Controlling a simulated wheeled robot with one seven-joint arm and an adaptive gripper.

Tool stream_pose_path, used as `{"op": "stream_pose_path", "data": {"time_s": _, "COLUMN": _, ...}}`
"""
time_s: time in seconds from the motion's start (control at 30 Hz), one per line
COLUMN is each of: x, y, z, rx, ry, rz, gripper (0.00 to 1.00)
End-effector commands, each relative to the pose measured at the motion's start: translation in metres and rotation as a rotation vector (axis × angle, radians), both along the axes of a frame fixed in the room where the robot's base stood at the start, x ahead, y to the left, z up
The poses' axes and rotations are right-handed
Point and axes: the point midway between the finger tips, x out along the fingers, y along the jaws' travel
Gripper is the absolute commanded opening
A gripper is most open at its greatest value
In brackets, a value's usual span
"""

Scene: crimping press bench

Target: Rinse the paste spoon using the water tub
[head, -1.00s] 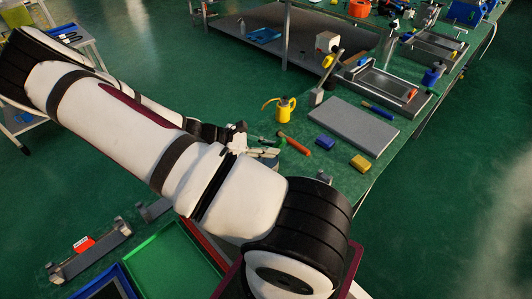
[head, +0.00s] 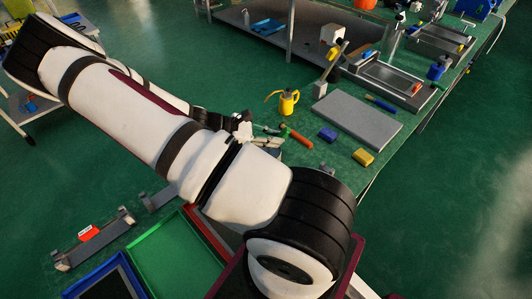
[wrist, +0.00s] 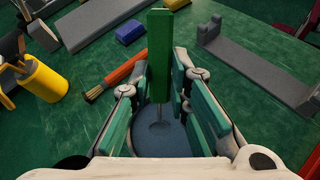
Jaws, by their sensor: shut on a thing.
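The paste spoon has a long green handle (wrist: 161,52) and a thin metal shaft. My gripper (wrist: 158,88) is shut on the handle, with a green pad on each side, and the spoon stands about upright in the wrist view. Its lower end is over or inside the round blue-grey water tub (wrist: 178,140) below the fingers. I cannot tell how deep it reaches. In the head view my gripper (head: 264,139) is at the bench's near left edge, and my own arm hides most of the tub.
An orange-handled brush (head: 300,139) lies close beside the gripper. A yellow can (head: 288,103) stands behind it. A blue block (head: 327,134), a yellow block (head: 363,157) and a grey slab (head: 352,119) lie to the right. A grey bracket (wrist: 250,65) lies right in the wrist view.

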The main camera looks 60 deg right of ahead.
Motion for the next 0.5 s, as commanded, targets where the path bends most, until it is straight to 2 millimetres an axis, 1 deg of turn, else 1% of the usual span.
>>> {"op": "stream_pose_path", "data": {"time_s": 0.17, "x": 0.000, "y": 0.003, "z": 0.000, "rx": 0.000, "ry": 0.000, "rz": 0.001, "gripper": 0.00}}
{"op": "stream_pose_path", "data": {"time_s": 0.5, "x": 0.000, "y": 0.021, "z": 0.001, "rx": 0.000, "ry": 0.000, "rz": 0.000, "gripper": 0.00}}
